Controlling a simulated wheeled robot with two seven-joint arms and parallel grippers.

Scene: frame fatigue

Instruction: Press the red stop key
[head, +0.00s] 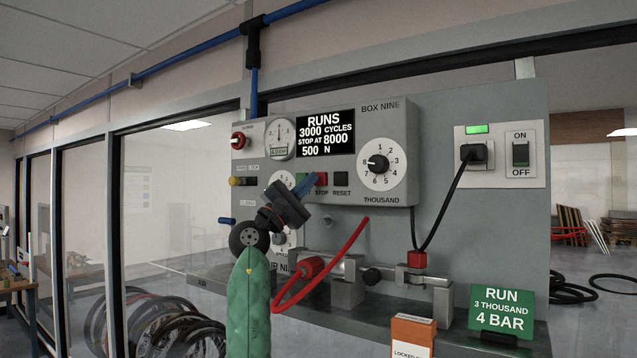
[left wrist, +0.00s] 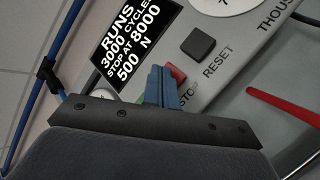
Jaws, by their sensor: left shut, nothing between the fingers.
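The red stop key (head: 322,178) sits on the front of the grey control box, above the label STOP. It also shows in the left wrist view (left wrist: 178,73), partly covered by my fingers. My left gripper (head: 312,180) is shut and empty, its blue fingertips at the left edge of the red key. In the left wrist view the closed fingers (left wrist: 161,80) overlap the key's edge. I cannot tell whether they touch it. My right gripper is not in view.
A black reset key (head: 341,179) is just right of the stop key, and a green key (left wrist: 140,100) is mostly hidden behind my fingers. The display (head: 326,133) reads 3000 cycles. A large dial (head: 381,163) and a red cable (head: 333,262) are nearby.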

